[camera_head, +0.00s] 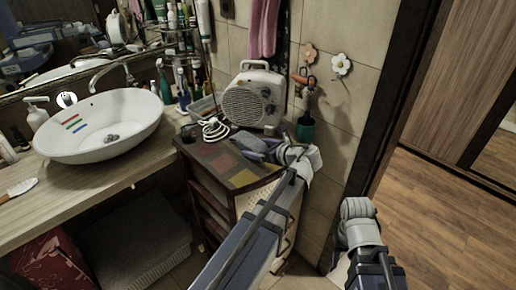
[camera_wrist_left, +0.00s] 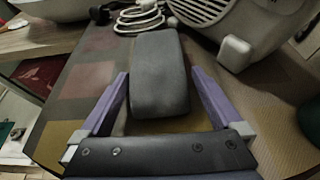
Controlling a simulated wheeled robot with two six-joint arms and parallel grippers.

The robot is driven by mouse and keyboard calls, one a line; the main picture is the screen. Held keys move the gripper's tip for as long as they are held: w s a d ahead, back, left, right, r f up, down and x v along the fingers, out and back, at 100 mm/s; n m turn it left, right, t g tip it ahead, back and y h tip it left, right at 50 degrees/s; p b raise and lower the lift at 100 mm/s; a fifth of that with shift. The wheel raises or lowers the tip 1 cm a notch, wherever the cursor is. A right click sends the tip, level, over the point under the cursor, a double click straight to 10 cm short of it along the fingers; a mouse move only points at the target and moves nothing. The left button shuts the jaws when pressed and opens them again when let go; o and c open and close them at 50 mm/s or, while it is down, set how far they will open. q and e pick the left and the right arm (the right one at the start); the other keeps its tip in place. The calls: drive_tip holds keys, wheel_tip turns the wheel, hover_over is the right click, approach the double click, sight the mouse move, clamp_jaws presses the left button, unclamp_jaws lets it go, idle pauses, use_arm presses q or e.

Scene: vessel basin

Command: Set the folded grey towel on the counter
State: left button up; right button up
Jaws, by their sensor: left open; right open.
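The folded grey towel (camera_wrist_left: 160,75) is a rounded dark grey block lying on the patchwork top of the drawer cabinet (camera_head: 238,180). In the left wrist view it lies between the two purple fingers of my left gripper (camera_wrist_left: 158,105), with a gap on each side. My left gripper (camera_head: 258,148) is open over the cabinet top in the head view, where it and the towel are small and hard to separate. The wooden counter (camera_head: 95,190) is at the left with the white basin (camera_head: 105,125) on it.
A white fan heater (camera_head: 253,100) stands behind the towel, with a coiled white cable (camera_head: 214,128) beside it.

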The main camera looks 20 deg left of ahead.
use_arm(q)
drive_tip(key=shift+d+r, duration=0.15)
drive_tip(key=shift+r, duration=0.15)
drive_tip(key=p+v, duration=0.4)
drive_tip(key=v, duration=0.6)
drive_tip(key=shift+d+r, duration=0.15)
drive_tip(key=shift+s+d+r+p, duration=0.1)
drive_tip(key=shift+s+d+p, duration=0.25)
drive_tip(key=shift+d, duration=0.15)
